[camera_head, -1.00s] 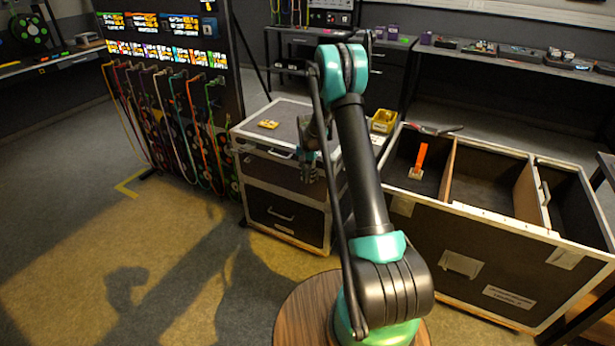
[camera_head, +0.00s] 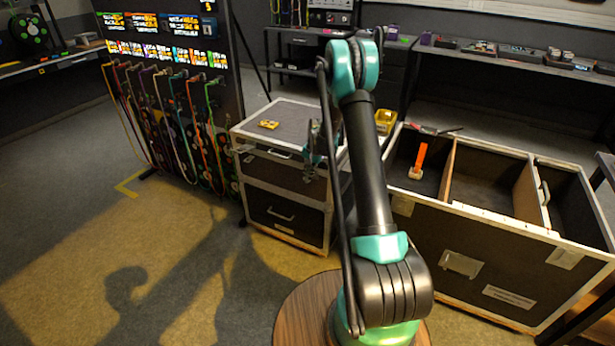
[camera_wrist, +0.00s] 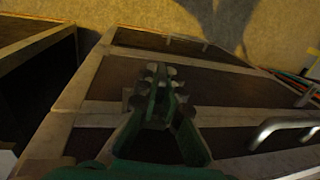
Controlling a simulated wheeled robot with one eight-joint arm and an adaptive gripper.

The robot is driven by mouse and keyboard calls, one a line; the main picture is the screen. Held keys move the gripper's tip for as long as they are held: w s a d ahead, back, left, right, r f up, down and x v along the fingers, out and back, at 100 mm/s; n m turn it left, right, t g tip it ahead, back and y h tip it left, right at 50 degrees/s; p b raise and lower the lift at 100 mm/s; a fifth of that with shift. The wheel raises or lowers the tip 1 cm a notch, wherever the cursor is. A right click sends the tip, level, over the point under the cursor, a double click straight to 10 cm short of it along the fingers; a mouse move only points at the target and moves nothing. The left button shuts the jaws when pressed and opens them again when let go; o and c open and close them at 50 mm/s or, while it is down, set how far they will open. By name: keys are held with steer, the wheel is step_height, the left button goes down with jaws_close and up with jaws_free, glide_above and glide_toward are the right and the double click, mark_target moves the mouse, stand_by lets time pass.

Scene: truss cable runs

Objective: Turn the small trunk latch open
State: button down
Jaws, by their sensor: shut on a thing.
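The small trunk (camera_head: 259,178) is a dark case with pale metal edges, standing left of my arm in the head view. In the wrist view its dark front (camera_wrist: 235,88) and pale edge strips fill the middle. My gripper (camera_wrist: 160,82) has its fingers close together at the trunk's front, near a corner edge; it also shows in the head view (camera_head: 314,166). It is shut on the small trunk latch, which the fingers mostly hide. How far the latch is turned cannot be told. The trunk's lid is down.
A yellow item (camera_head: 268,124) lies on the trunk's top. A large open case (camera_head: 470,245) with an orange-handled tool (camera_head: 420,158) stands to the right. A cable rack (camera_head: 180,120) stands to the left. The floor in front is clear.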

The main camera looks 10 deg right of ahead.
steer(key=shift+t+y, duration=0.3)
steer(key=c, duration=1.7)
jaws_free()
steer(key=v, duration=1.2)
